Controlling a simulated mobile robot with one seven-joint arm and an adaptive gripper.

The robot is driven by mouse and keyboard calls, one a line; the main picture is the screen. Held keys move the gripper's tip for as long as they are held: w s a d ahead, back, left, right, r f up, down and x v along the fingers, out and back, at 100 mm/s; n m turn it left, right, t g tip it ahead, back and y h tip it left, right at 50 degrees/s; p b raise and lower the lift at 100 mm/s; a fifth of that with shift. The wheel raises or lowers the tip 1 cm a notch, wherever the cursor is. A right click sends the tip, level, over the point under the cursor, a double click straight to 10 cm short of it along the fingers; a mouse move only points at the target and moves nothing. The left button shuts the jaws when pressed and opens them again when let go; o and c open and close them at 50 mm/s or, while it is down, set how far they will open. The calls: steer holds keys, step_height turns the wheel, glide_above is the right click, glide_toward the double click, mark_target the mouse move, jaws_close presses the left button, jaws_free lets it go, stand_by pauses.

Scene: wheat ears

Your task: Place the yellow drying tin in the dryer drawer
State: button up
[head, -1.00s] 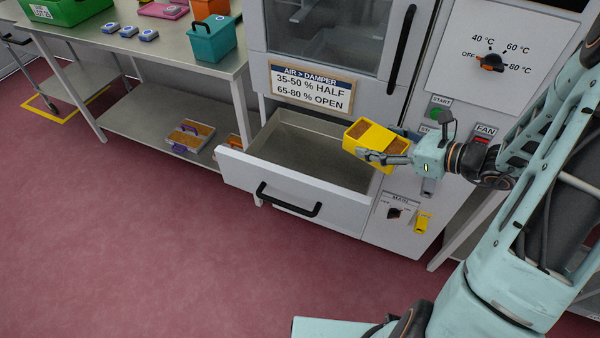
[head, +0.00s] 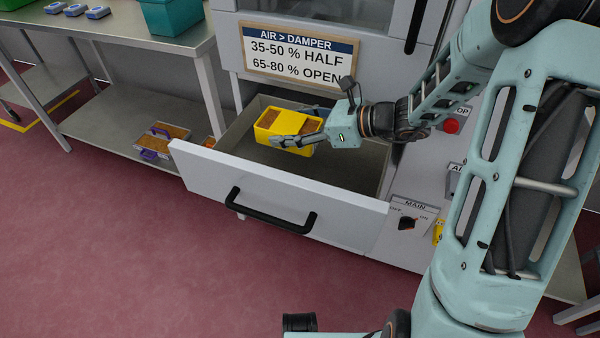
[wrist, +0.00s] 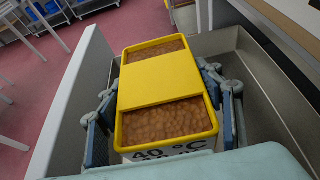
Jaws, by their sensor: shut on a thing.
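The yellow drying tin (head: 288,128) holds brown grain at both ends, with a yellow cover across its middle. My gripper (head: 300,136) is shut on it, and in the wrist view the fingers press on its left and right sides. The wrist view shows the tin (wrist: 160,78) level, with a partly hidden label reading 40 °C on its near face. The dryer drawer (head: 350,166) is pulled open, and the tin is over or inside its left part. I cannot tell whether the tin touches the drawer floor. In the wrist view the drawer wall (wrist: 70,105) runs along the left.
The drawer front (head: 270,200) with its black handle (head: 270,212) faces the open red floor (head: 120,250). An air damper sign (head: 298,54) is above the drawer. A steel table (head: 130,50) stands at the left, with another tin (head: 162,140) on its lower shelf.

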mark_target(289, 167)
steer(key=shift+a+f, duration=0.2)
steer(key=shift+f, duration=0.3)
step_height(289, 167, down, 9)
steer(key=b, duration=0.3)
steer(key=shift+b, duration=0.35)
steer(key=shift+f, duration=0.15)
steer(key=shift+f, duration=0.15)
steer(key=o, duration=1.4)
